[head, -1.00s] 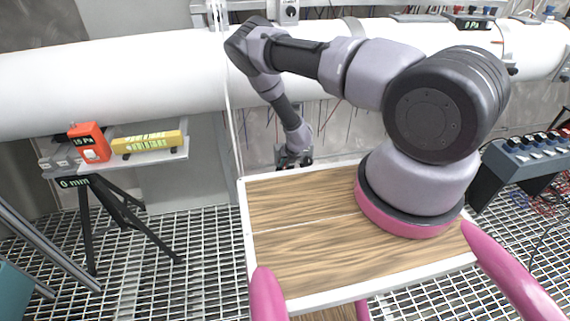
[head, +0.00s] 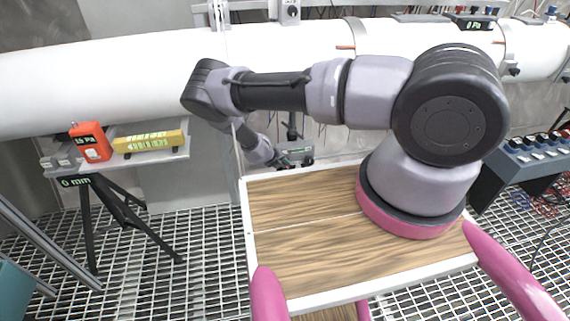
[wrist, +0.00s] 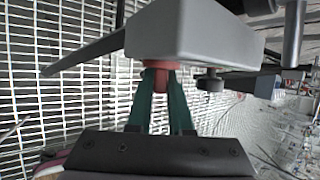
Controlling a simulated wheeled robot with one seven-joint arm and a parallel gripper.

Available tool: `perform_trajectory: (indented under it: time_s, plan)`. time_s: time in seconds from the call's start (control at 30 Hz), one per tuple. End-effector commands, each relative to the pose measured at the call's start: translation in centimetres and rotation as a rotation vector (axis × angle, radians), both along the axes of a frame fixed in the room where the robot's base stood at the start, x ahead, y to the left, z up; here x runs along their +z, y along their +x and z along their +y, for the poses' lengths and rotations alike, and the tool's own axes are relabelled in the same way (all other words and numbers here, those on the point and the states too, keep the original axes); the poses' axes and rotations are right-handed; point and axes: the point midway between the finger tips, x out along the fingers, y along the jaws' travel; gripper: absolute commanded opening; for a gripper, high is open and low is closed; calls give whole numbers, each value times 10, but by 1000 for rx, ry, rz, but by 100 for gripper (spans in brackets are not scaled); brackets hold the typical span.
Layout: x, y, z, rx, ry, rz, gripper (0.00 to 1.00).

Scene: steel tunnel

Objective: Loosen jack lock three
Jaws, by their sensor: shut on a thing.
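In the wrist view, a red part (wrist: 160,80), which looks like the jack lock, sits under a thick grey block (wrist: 205,32). I can read no number on it. My gripper (wrist: 161,92) has its two green fingers on either side of the red part and is shut on it. A long thin grey bar (wrist: 85,54) reaches left from beside the block. In the head view my gripper (head: 293,154) is small, low under the white pipe and just beyond the wooden top's far edge; its grip is too small to make out there.
A black knob (wrist: 210,80) hangs close to the right of my fingers. A tripod shelf (head: 152,155) with an orange gauge (head: 90,142) and a yellow level (head: 148,142) stands left. A switch box (head: 530,155) stands right.

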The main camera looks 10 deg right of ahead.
Motion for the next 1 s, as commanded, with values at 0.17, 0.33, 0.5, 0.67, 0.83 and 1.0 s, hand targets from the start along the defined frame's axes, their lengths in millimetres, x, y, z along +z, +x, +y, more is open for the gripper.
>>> perform_trajectory:
  time_s: [0.17, 0.33, 0.5, 0.67, 0.83, 1.0]
  plan:
    - [-3, 0, 3, 0, -163, 0, 0]
    - [-5, 0, 4, -2, -322, 0, 0]
    - [-7, -1, 4, -2, -473, 1, 0]
    - [-8, -1, 4, -3, -595, 1, 0]
    - [-8, -1, 4, -4, -692, 1, 0]
    - [-8, -1, 4, -3, -755, 2, 0]
